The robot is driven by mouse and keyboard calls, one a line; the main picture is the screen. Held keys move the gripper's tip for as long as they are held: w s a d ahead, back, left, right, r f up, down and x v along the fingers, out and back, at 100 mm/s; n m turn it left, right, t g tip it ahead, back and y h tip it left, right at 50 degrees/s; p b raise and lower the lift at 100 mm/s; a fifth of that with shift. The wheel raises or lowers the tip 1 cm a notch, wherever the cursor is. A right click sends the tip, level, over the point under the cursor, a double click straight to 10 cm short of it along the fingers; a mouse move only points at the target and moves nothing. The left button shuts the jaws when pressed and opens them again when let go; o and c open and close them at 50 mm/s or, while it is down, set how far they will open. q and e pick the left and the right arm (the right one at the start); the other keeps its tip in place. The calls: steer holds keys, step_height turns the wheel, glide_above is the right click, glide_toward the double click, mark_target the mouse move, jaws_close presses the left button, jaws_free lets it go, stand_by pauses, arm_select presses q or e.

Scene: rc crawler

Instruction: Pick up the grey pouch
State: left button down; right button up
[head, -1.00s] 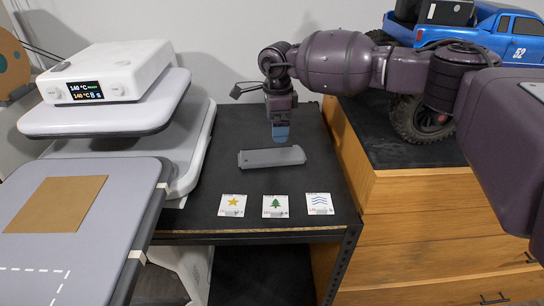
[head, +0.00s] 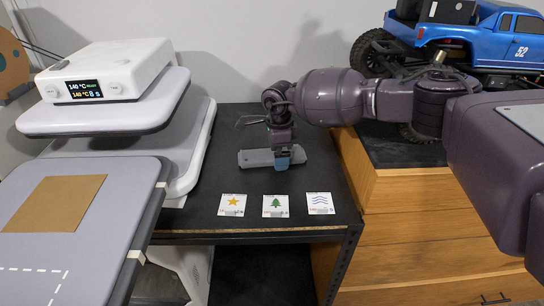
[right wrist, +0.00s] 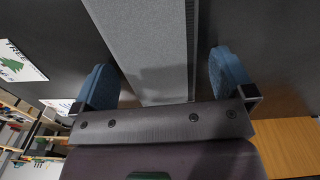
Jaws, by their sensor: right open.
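The grey pouch (head: 257,158) lies flat on the dark table, long side across the picture in the head view. My right gripper (head: 284,162) is lowered over its right part, with a blue fingertip in front of it. In the right wrist view the pouch (right wrist: 150,45) runs between the two open blue fingers of the gripper (right wrist: 165,85), with a gap on each side. Whether the fingertips reach the table is hard to tell. My left gripper is not in view.
A wooden cabinet (head: 430,210) with a blue truck (head: 490,45) is at right.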

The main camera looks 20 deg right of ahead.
steer(key=c, duration=1)
